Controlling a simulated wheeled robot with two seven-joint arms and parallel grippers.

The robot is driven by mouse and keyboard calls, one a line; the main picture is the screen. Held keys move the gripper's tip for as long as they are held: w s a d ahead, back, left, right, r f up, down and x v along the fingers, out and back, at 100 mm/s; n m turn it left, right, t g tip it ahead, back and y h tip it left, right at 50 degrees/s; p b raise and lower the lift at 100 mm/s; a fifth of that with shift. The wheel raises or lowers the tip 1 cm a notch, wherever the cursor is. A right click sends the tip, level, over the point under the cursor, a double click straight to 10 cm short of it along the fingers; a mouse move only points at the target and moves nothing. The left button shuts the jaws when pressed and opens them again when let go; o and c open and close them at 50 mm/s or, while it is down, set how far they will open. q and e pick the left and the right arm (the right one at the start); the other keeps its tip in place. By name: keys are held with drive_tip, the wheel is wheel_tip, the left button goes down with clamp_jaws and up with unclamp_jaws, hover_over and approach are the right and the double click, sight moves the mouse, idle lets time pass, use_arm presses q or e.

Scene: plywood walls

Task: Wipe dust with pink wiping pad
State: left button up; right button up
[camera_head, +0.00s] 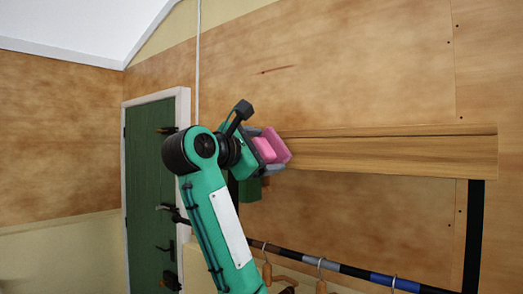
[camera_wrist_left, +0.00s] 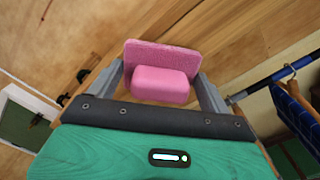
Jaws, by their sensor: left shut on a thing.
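My left gripper (camera_head: 266,152) is shut on the pink wiping pad (camera_head: 278,147) and holds it up near the left end of a wooden shelf (camera_head: 400,151). In the left wrist view the pad (camera_wrist_left: 162,60) sits between the two grey fingers of the gripper (camera_wrist_left: 160,84), with its flat face turned outward. I cannot tell whether the pad touches the shelf. Brown smudges mark the plywood wall, but I cannot tell if any is the dust. My right gripper is not in view.
A green door (camera_head: 150,190) in a white frame stands at the left.

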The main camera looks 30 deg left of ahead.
use_arm(q)
drive_tip(key=shift+w, duration=0.45)
idle(0.4)
drive_tip(key=shift+w, duration=0.55)
drive_tip(key=shift+a+p, duration=0.3)
drive_tip(key=shift+a, duration=0.1)
drive_tip(key=a, duration=0.3)
drive_tip(key=shift+w, duration=0.2)
drive_tip(key=shift+s+d, duration=0.15)
drive_tip(key=shift+d, duration=1.85)
